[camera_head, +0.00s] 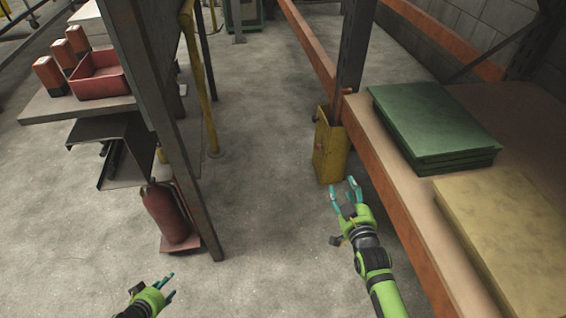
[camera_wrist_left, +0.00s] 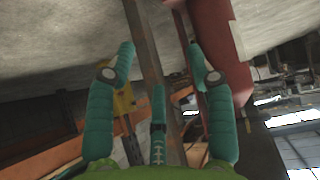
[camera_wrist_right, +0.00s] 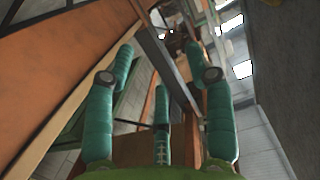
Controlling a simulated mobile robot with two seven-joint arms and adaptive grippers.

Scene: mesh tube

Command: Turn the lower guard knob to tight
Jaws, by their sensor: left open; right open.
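A yellow post guard (camera_head: 330,148) stands on the floor at the foot of a rack upright in the head view. A small dark knob-like bump (camera_head: 315,116) shows at its upper left side, too small to tell its setting. No other knob can be made out. My right gripper (camera_head: 345,188) is open and empty, just in front of and below the guard in the picture. My left gripper (camera_head: 169,286) is open and empty over the floor at the bottom left, far from the guard. The wrist views show both pairs of fingers spread with nothing between them.
The orange-edged shelf (camera_head: 400,200) runs along the right, with green mats (camera_head: 432,120) and a yellow slab (camera_head: 510,235) on it. A grey post (camera_head: 180,150) and a red extinguisher (camera_head: 166,212) stand at left. The floor between is clear.

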